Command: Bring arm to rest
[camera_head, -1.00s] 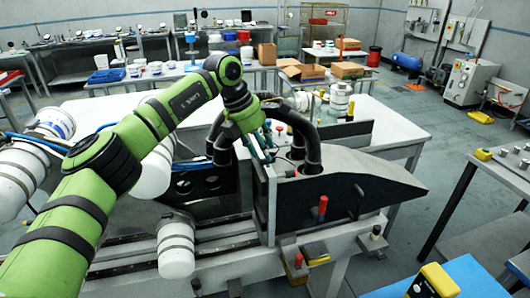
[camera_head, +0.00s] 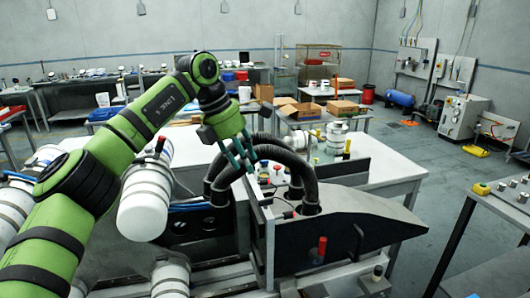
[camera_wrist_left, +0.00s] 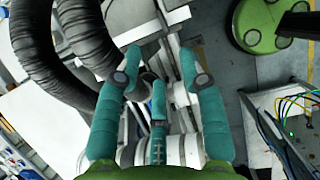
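My left arm is green and comes in from the left in the head view. Its left gripper (camera_head: 244,158) hangs above the label magazine machine (camera_head: 345,220), just left of the black hoses. In the left wrist view the teal fingers of the left gripper (camera_wrist_left: 158,68) stand apart with nothing held between them. Machine parts show below and behind the fingers. The right gripper shows in neither view.
Thick black hoses (camera_head: 305,172) arch close to the left gripper. A red-topped lever (camera_head: 321,246) stands at the machine's front. A white table (camera_head: 385,158) lies behind. A grey bench (camera_head: 500,215) stands at the right. Open floor lies between.

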